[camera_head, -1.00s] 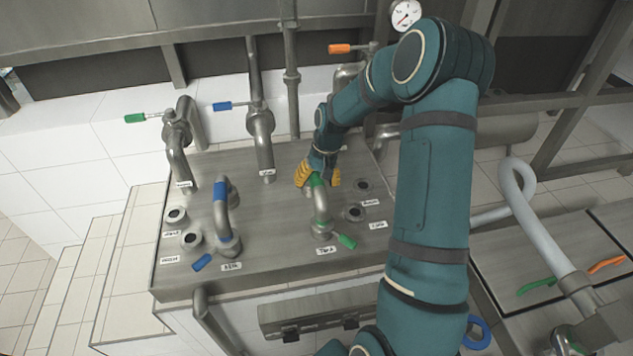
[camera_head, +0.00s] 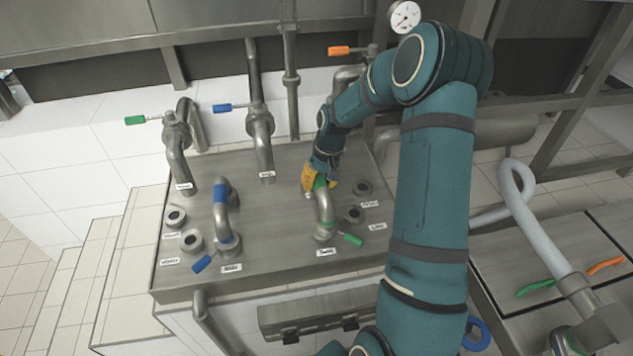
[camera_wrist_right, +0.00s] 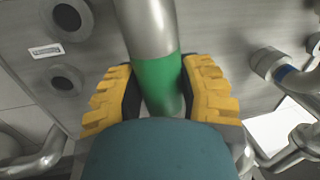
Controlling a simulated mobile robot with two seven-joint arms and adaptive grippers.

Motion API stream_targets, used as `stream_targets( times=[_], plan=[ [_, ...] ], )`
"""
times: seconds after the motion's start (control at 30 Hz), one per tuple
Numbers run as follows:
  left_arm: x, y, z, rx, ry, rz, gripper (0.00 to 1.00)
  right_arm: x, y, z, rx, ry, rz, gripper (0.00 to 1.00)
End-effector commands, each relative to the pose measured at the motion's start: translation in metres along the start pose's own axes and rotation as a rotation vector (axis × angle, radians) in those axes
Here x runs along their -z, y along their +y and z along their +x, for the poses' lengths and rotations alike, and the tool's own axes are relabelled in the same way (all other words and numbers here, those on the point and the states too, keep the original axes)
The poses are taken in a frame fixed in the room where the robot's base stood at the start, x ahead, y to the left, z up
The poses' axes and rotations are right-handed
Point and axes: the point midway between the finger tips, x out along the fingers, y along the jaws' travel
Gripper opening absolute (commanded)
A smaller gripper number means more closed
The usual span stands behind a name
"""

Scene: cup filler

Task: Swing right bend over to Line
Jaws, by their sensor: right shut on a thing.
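The right bend (camera_head: 325,210) is a curved steel pipe with a green band and a green-handled fitting at its base, standing on the right of the steel panel (camera_head: 285,215). My right gripper (camera_head: 321,181), with yellow fingers, is shut around the green band at the bend's far end. In the wrist view my right gripper (camera_wrist_right: 157,80) has one finger on each side of the green band (camera_wrist_right: 157,82). Two round ports, one farther (camera_head: 362,187) and one nearer (camera_head: 354,214), lie right of the bend. Their small labels are too blurred to read surely. My left gripper is out of view.
A second bend with a blue band (camera_head: 221,192) stands on the panel's left, beside two more ports. Fixed pipes with green (camera_head: 142,120), blue (camera_head: 222,107) and orange (camera_head: 339,51) handles rise behind. A pressure gauge (camera_head: 405,17) is at the top.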

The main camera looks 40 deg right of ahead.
Motion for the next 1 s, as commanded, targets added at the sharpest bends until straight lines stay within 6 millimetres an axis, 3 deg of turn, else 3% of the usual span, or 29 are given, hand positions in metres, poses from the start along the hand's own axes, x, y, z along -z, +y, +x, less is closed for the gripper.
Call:
stream_targets(
  times=[0.6, 1.0],
  plan=[
    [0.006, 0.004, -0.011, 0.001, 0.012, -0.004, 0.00, 0.008, 0.035, -0.007, 0.000, -0.092, -0.446, 0.00],
    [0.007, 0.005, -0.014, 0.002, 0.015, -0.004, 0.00, 0.013, 0.044, -0.008, 0.000, -0.117, -0.579, 0.00]
  ],
)
